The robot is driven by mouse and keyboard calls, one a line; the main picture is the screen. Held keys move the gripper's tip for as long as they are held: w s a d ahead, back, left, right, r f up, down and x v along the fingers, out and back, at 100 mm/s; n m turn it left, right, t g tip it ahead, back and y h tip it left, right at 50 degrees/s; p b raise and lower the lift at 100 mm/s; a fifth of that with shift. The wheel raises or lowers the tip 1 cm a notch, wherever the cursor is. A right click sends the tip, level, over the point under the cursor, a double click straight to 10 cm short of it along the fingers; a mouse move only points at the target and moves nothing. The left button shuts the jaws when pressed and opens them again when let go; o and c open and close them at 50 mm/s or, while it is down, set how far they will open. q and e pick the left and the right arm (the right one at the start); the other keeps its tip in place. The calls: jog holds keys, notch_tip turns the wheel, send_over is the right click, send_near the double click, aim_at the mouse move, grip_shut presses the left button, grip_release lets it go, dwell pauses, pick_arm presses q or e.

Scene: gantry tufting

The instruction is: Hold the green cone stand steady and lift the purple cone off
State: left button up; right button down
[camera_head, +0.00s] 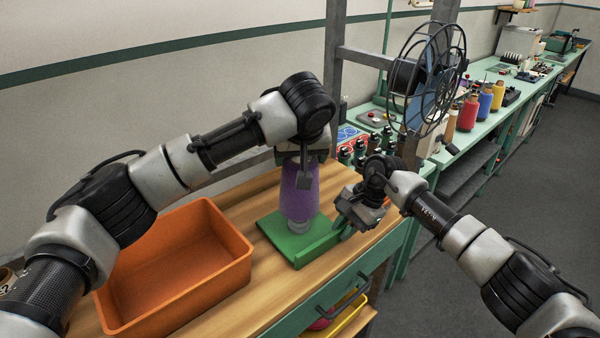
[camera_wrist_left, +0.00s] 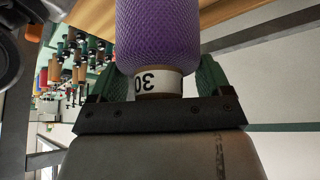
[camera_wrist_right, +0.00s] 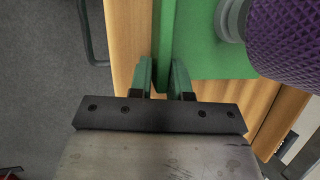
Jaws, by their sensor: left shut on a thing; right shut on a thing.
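The purple cone (camera_head: 300,200) stands upright over the green cone stand (camera_head: 277,236), with a grey collar visible between its lower end and the stand's plate. My left gripper (camera_head: 304,163) is above it, shut on the cone's top; the left wrist view shows its fingers on both sides of the pale tube end marked 30, beside the purple yarn (camera_wrist_left: 158,35). My right gripper (camera_head: 350,226) is at the stand's right edge. In the right wrist view its fingers (camera_wrist_right: 164,75) are shut on the stand's raised green edge, with the cone (camera_wrist_right: 290,40) close by.
An empty orange bin (camera_head: 240,270) sits left of the stand on the wooden tabletop (camera_head: 262,285). Behind are a grey frame post (camera_head: 334,75) and a black reel (camera_head: 428,75). Coloured yarn cones stand on the green bench at right.

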jog(key=shift+s+f, duration=0.1)
jog(key=shift+f, duration=0.2)
pick_arm(q)
notch_tip(320, 180, up, 13)
jog(key=shift+r, duration=0.15)
pick_arm(e)
jog(key=c, duration=1.1)
grip_release()
jog(key=shift+c, duration=0.2)
jog(key=shift+o, duration=0.8)
pick_arm(q)
jog(key=shift+w, duration=0.1)
pick_arm(e)
jog(key=shift+r, duration=0.1)
